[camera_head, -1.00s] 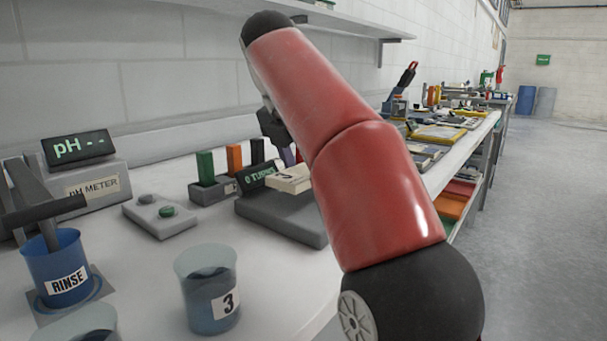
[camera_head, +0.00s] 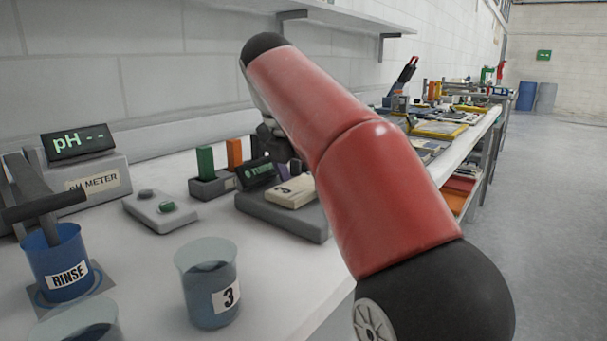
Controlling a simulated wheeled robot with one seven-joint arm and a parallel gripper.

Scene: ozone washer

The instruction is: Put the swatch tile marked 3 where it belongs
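A cream tile with a dark mark that looks like a 3 (camera_head: 296,192) lies on a flat grey platform (camera_head: 285,219) on the bench, just right of a small dark display with green lettering. My gripper (camera_head: 272,143) is a dark shape above and behind the tile, largely hidden by my red arm. A gap shows between it and the tile. Its fingertips are not clear enough to show whether they are open or shut. The right end of the tile lies close to the arm's outline.
A clear beaker marked 3 (camera_head: 210,285) stands in front. A blue RINSE cup (camera_head: 60,265) and pH meter (camera_head: 92,180) are at left. A rack with green (camera_head: 205,161) and orange (camera_head: 235,153) slabs stands behind the platform. The front bench is clear right of the beaker.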

